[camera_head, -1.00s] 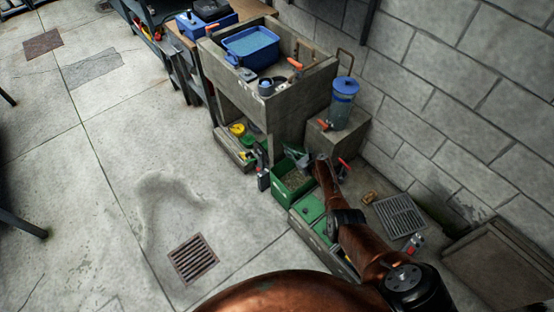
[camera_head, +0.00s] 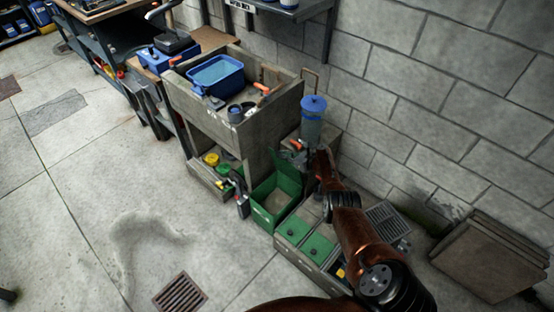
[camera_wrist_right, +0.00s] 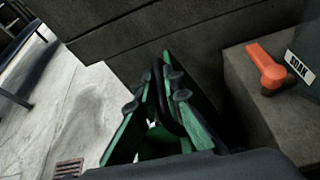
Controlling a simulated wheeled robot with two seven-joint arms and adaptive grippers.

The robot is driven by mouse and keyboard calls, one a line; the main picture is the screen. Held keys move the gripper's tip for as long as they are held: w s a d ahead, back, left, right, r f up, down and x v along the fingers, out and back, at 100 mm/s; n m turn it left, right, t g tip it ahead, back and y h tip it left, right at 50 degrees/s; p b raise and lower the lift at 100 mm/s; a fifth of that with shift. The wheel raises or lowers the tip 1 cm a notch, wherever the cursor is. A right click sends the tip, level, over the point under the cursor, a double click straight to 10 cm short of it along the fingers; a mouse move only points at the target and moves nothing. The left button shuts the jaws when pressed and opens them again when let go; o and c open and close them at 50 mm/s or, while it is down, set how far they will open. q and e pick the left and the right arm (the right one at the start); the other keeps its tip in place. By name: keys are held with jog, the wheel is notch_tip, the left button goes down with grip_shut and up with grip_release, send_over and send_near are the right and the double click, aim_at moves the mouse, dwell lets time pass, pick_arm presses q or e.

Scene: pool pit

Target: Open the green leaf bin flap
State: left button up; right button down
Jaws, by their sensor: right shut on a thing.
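The green leaf bin (camera_head: 258,216) stands below and in front of the concrete sink unit. Its green flap (camera_head: 286,172) is raised, standing up at the back of the opening, and the inside shows. My right arm reaches in from the lower right, with its gripper (camera_head: 303,158) at the flap's upper right edge. The gripper is shut on the flap, though the fingertips are small and partly hidden. My left gripper is not in view.
Two green-lidded compartments (camera_head: 306,238) sit nearer, partly under my right arm. A blue-lidded clear canister (camera_head: 312,120) stands on a concrete block, close to the gripper. The block wall borders the right; the floor at left is open, with a drain grate (camera_head: 180,296).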

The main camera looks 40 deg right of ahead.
jog(key=shift+s+d, duration=0.1)
jog(key=shift+d, duration=0.55)
jog(key=shift+a+f, duration=0.1)
jog(key=shift+a, duration=0.1)
jog(key=c, duration=2.3)
grip_release()
jog(key=shift+a, duration=0.1)
